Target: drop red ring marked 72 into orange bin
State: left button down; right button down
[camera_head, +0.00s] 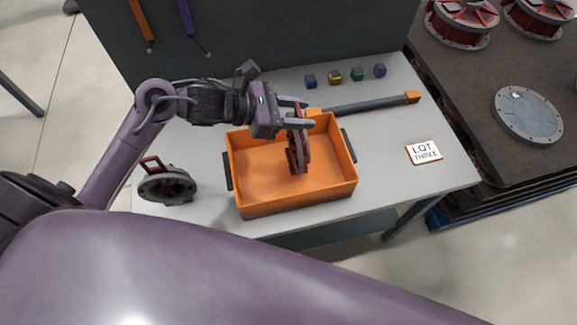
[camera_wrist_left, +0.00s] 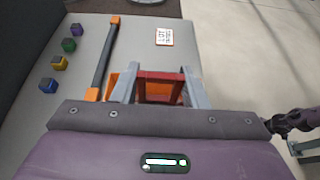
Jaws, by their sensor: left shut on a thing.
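My left gripper (camera_head: 300,115) is shut on a red ring (camera_head: 299,152) and holds it on edge over the orange bin (camera_head: 252,207). The ring's lower part hangs within the bin's outline; I cannot tell whether it touches the floor. The number on the ring cannot be read. In the left wrist view, the red ring (camera_wrist_left: 160,86) sits between the fingers, and part of the orange bin (camera_wrist_left: 123,86) shows behind. My right gripper is in neither view.
A grey and red round part (camera_head: 168,186) stands left of the bin. A dark bar with orange ends (camera_head: 365,105), several small coloured cubes (camera_head: 335,77) and a "LOT THREE" card (camera_head: 423,152) lie on the table (camera_head: 395,190). A dark surface with round parts (camera_head: 529,114) is at right.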

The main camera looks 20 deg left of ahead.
pick_arm(q)
jog(key=shift+f, duration=0.7)
jog(key=c, duration=0.8)
grip_release()
jog(key=shift+o, duration=0.2)
jog(key=shift+f, duration=0.2)
jog(key=b+v, duration=0.3)
jog(key=v, duration=0.5)
jog(key=shift+d, duration=0.1)
